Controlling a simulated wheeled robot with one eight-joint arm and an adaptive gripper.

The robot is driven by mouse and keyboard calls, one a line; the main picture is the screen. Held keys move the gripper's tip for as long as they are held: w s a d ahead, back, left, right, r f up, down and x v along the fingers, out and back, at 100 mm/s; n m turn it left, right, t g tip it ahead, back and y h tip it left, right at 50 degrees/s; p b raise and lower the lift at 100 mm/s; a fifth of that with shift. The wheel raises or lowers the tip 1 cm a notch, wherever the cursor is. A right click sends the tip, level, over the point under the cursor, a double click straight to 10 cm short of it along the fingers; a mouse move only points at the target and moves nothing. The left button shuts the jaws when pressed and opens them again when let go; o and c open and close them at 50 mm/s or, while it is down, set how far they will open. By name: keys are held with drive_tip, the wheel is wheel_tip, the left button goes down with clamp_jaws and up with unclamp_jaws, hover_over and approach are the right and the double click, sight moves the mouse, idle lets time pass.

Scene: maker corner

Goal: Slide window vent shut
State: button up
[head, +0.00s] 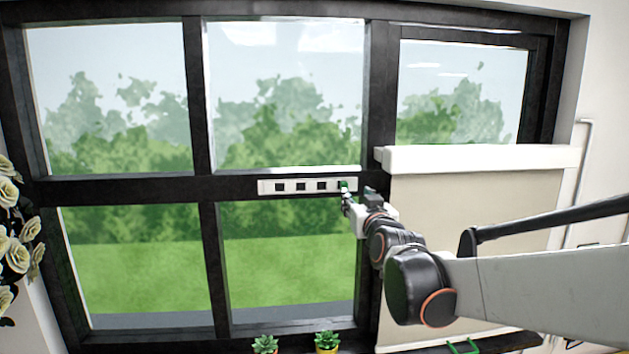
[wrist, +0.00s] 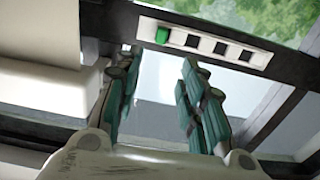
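The window vent (head: 268,187) is a white strip on the dark middle crossbar of the window. Dark square openings show along it. Its green slider knob (head: 343,185) is at the right end in the head view. In the wrist view the vent strip (wrist: 176,22) runs across the top, with the green knob (wrist: 162,37) at its left end and three dark squares beside it. My gripper (head: 346,197) is just below the knob. In the wrist view my gripper (wrist: 160,64) is open and empty, its fingers apart. The knob appears just beyond the fingertips; contact is not visible.
A cream blind (head: 480,200) with a thick white top bar (head: 480,158) covers the lower right window, close to my arm. Potted plants (head: 326,342) stand at the bottom edge. White flowers (head: 12,235) are at far left. The crossbar left of the vent is clear.

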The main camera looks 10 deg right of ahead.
sight(345, 184)
drive_tip(key=w+p, duration=0.2)
drive_tip(key=w, duration=1.1)
drive_tip(key=shift+p, duration=0.3)
clamp_jaws()
